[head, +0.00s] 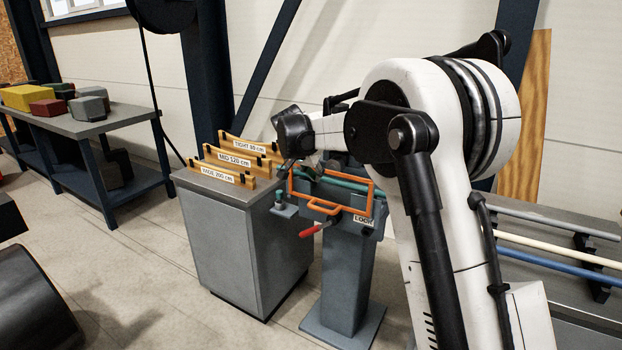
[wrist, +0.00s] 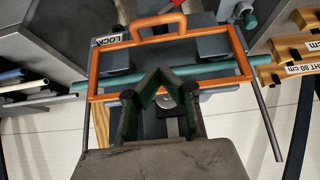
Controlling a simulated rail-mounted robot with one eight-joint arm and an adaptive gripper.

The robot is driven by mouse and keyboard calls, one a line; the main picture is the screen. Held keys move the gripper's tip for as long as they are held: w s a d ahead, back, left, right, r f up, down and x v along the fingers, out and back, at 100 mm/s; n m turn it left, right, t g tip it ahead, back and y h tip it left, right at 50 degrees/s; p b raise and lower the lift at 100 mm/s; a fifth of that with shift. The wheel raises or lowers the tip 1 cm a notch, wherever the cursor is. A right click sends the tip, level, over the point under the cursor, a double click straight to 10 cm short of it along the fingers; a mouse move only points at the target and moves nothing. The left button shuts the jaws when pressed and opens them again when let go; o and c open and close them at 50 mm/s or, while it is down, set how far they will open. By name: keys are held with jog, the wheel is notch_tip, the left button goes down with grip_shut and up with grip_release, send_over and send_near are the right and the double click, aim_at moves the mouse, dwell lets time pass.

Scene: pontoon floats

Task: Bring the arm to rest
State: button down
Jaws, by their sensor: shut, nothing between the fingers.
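My gripper (wrist: 161,84) shows in the wrist view with its fingers together and nothing between them. In the head view my gripper (head: 312,160) points down, just behind the orange frame (head: 371,193) on a grey pedestal (head: 346,262). The orange frame also shows in the wrist view (wrist: 94,77), with a handle on its far side. A teal rod (wrist: 215,79) lies across under the frame. A label reading LOCK (head: 363,219) sits at the pedestal's front. Whether the fingers touch the pedestal top cannot be told.
A red-tipped lever (head: 314,230) sticks out in front. Rods (head: 570,265) lie on a rack at right. A bench (head: 92,122) with coloured blocks stands far left. Floor between is open.

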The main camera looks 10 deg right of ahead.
jog(key=s+d+r+n+y, duration=0.15)
jog(key=s+r, duration=0.35)
jog(key=s, duration=0.7)
jog(key=s+d+r+n+y, duration=0.15)
jog(key=s+r, duration=0.25)
jog(key=s, duration=0.9)
jog(key=s+f+n+t, duration=0.1)
jog(key=s+f, duration=0.3)
jog(key=s, duration=0.9)
jog(key=s+a+f+n+t+y, duration=0.1)
jog(key=s+f+n, duration=0.3)
jog(key=s, duration=0.8)
jog(key=shift+s+f, duration=0.35)
jog(key=shift+f, duration=0.15)
jog(key=c, duration=2.4)
grip_release()
jog(key=shift+c, duration=0.2)
